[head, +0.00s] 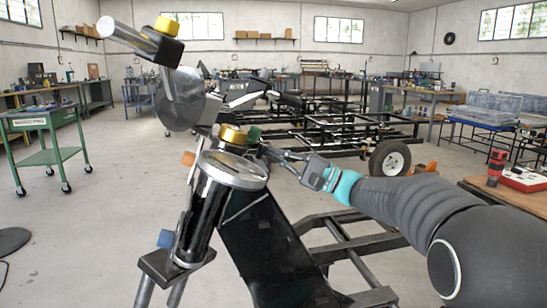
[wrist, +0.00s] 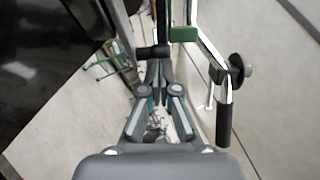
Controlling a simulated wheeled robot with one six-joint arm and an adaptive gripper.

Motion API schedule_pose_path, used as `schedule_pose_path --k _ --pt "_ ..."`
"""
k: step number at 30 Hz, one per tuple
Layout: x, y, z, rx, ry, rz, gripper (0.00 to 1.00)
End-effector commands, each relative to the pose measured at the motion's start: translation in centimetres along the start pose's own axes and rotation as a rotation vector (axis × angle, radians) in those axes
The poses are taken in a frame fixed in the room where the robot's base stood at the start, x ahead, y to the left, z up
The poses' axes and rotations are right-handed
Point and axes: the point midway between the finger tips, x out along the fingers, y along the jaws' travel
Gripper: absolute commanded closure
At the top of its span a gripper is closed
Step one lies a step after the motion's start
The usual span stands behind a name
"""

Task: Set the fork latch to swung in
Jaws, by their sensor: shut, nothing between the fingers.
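The suspension rig stands in the foreground of the head view, with a silver-topped cylinder (head: 234,169), a gold cap (head: 232,134) and a dark plate leaning below. I cannot tell for sure which part is the fork latch. My gripper (head: 272,152) reaches in from the right, its tips close to the rig just right of the gold cap. In the wrist view my gripper (wrist: 158,68) is shut and empty, its fingertips together near a short dark bar (wrist: 154,52). Whether they touch it is unclear. A bent metal lever with a black grip (wrist: 224,126) is to the right.
A black frame with a wheel (head: 389,160) stands behind the rig. A green cart (head: 45,148) is at the left, and a bench with a red tool (head: 496,167) is at the right. Bare floor lies left of the rig.

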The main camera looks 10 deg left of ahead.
Motion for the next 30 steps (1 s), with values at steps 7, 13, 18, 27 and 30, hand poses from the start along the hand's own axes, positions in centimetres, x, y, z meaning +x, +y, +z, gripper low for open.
schedule_pose_path --k 7,13,18,27,30 --pt "0.1 0.0 0.1 -0.003 -0.013 -0.001 1.0" --pt "-2.8 0.2 -1.9 -0.003 0.002 -0.002 1.0" --pt "-6.6 -0.1 -2.2 -0.003 0.01 -0.004 1.0" --pt "-11.3 0.1 -1.9 0.001 0.0 -0.001 1.0" --pt "-12.3 0.2 -1.8 0.002 -0.001 -0.002 1.0"
